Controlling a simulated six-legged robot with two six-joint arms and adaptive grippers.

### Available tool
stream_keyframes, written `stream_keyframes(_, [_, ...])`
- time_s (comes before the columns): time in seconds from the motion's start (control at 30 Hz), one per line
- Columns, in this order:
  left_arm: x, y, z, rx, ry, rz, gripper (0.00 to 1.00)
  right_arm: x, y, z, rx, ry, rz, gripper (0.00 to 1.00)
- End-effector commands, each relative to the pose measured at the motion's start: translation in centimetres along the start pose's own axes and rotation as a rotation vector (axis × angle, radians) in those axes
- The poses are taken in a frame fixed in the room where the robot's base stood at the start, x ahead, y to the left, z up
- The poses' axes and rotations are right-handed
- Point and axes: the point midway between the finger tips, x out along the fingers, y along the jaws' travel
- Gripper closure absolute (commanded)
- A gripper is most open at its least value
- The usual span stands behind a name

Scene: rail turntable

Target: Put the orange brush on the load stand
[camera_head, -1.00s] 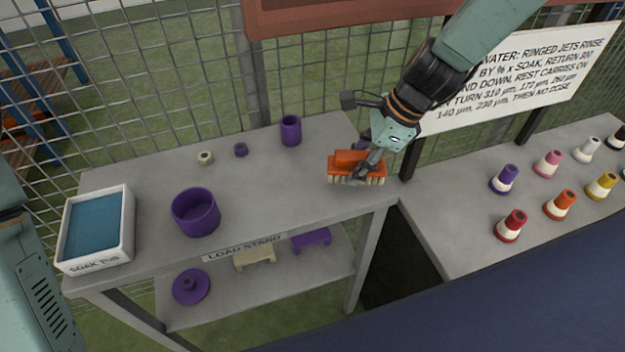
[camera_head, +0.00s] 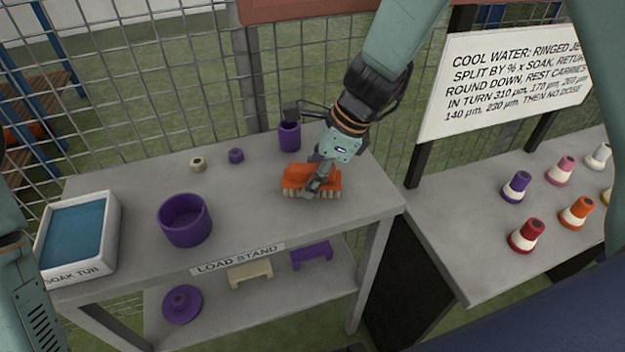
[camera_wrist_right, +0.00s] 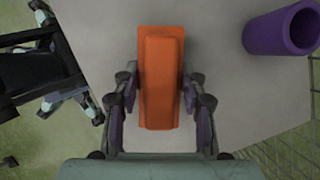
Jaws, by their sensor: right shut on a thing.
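The orange brush (camera_head: 300,177) with pale bristles is at the right part of the load stand's grey top (camera_head: 255,205). My right gripper (camera_head: 318,186) is shut on it from above. In the right wrist view the orange brush (camera_wrist_right: 160,75) lies between the two fingers of my right gripper (camera_wrist_right: 160,100), with the grey top beneath it. I cannot tell whether the bristles touch the top. A label reading LOAD STAND (camera_head: 238,258) is on the front edge. My left gripper is not in view.
A soak tub (camera_head: 112,235), a purple bowl (camera_head: 184,222), two small rings and a purple cylinder (camera_head: 289,136) stand on the same top. The lower shelf (camera_head: 300,290) holds several parts. A second table (camera_head: 450,235) with coloured cones is at right. Wire fence runs behind.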

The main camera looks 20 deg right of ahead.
Motion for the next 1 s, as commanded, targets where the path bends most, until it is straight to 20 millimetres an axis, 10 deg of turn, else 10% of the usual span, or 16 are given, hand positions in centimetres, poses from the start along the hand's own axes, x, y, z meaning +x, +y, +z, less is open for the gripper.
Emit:
stream_keyframes(0.4, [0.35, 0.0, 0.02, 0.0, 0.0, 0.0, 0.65, 0.58, -0.04, -0.25, 0.0, -0.001, -0.001, 0.92])
stream_keyframes(0.43, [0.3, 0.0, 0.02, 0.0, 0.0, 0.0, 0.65, 0.52, -0.04, -0.23, 0.0, -0.001, -0.001, 0.56])
stream_keyframes(0.67, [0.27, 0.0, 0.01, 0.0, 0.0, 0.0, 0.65, 0.47, -0.04, -0.21, -0.001, -0.001, -0.002, 0.36])
stream_keyframes(1.0, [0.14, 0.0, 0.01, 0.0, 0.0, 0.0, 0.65, 0.29, -0.04, -0.13, -0.001, 0.0, -0.002, 0.35])
